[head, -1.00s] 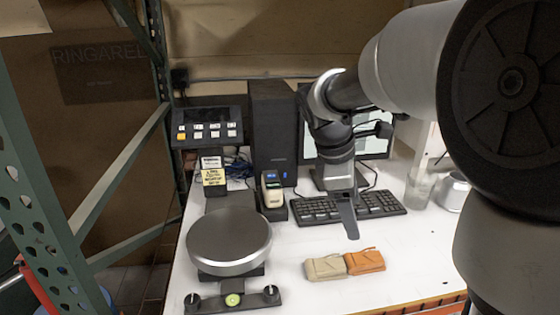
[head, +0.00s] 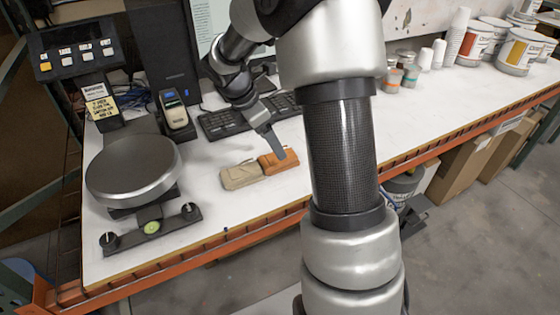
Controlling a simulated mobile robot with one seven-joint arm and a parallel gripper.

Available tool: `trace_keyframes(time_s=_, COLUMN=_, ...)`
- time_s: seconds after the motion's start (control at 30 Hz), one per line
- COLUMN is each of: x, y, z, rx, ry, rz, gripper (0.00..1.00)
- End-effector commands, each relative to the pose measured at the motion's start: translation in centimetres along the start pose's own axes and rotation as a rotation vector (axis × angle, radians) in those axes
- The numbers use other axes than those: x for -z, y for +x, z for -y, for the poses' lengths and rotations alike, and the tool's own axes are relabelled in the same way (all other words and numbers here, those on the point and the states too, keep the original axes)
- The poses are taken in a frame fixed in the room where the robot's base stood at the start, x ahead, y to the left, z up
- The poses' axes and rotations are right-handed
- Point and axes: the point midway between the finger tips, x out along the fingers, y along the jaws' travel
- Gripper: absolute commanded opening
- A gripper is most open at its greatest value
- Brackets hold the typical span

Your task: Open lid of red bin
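I cannot make out a red bin or its lid in the head view. My gripper (head: 275,142) hangs over the white workbench (head: 225,222), in front of the keyboard and just behind an orange pouch (head: 278,163). It is seen nearly edge-on as one dark finger shape, so its opening does not show. I see nothing held in it. Whether it touches the pouch or is above it is unclear.
A tan pouch (head: 241,176) lies beside the orange one. A round-plate scale (head: 133,170) stands at left, and a keyboard (head: 235,118) behind. Paint cans (head: 525,50) stand at the back right. Cardboard boxes (head: 466,160) are under the bench; grey floor is open at right.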

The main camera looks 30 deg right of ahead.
Motion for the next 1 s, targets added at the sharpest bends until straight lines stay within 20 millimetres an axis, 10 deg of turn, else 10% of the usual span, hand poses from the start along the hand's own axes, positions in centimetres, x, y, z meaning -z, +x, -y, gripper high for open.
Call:
trace_keyframes(time_s=0.5, x=0.1, y=5.3, z=0.6, rx=0.001, ry=0.000, rz=-0.002, gripper=0.70)
trace_keyframes(time_s=1.0, x=0.1, y=5.6, z=0.5, rx=0.000, ry=0.001, rz=-0.002, gripper=0.70)
